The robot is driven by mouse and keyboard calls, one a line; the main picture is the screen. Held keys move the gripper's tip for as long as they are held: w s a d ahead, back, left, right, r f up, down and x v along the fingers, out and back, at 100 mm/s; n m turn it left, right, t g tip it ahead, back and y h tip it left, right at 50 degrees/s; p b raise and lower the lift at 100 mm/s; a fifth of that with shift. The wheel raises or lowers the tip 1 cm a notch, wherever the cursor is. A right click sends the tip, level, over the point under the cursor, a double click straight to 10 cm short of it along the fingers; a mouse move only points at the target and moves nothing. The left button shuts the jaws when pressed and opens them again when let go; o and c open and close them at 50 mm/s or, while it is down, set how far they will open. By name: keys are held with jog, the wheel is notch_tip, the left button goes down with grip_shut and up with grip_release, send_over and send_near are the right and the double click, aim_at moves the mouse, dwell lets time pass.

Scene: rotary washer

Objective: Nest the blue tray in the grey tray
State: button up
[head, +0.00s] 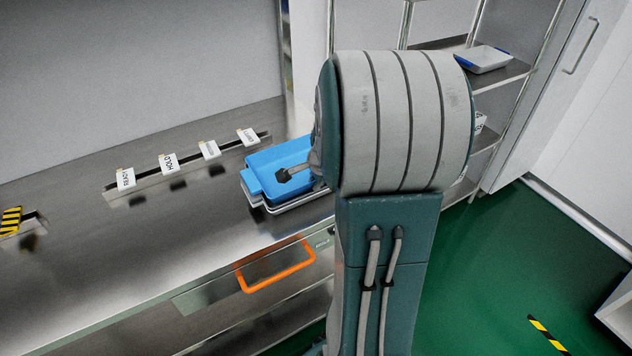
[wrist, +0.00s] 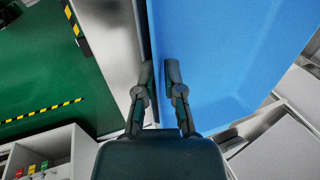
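The blue tray (head: 277,157) is on the steel bench, directly over the grey tray (head: 257,207), whose rim shows below its near and left sides. I cannot tell whether it rests fully inside. My gripper (wrist: 159,75) has one finger on each side of the blue tray's wall, close against it, and appears shut on it. The tray's inside (wrist: 215,55) fills the upper right of the wrist view.
Several white label cards (head: 168,164) stand along the back of the steel bench (head: 150,240). An orange handle (head: 277,268) sticks out from the bench front. A shelf at the right back holds another blue-and-white tray (head: 485,58). The bench's left part is mostly clear.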

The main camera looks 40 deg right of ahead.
jog(key=shift+s+a+f, duration=0.1)
jog(key=shift+a+f, duration=0.1)
jog(key=shift+f, duration=0.35)
jog(key=shift+d+r, duration=0.1)
jog(key=shift+r, duration=0.55)
jog(key=d+v, duration=0.1)
jog(key=v, duration=0.9)
jog(key=shift+a+r, duration=0.4)
jog(key=shift+a, duration=0.05)
jog(key=shift+s, duration=0.1)
